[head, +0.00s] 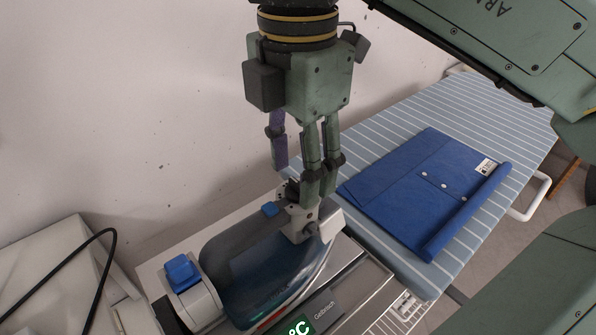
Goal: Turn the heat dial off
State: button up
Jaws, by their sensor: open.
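A dark iron (258,265) with a blue button (270,209) rests on a metallic base station (345,290) in the lower middle of the head view. The station has a green "°C" display (300,326), cut by the bottom edge. I cannot clearly make out the heat dial; a white round part with a blue top (183,272) stands at the iron's left end. My gripper (297,178) points down, open, fingers spread, above the iron's right end. Its right fingers overlap a pale grey part (301,220) in the picture; I cannot tell whether they touch it.
A pale box-like object (50,265) with a black cord (95,250) stands at the left. A white wall (120,100) is close behind. My arm crosses the upper right.

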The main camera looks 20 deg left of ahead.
jog(key=shift+f, duration=0.8)
jog(key=shift+c, duration=0.2)
grip_shut()
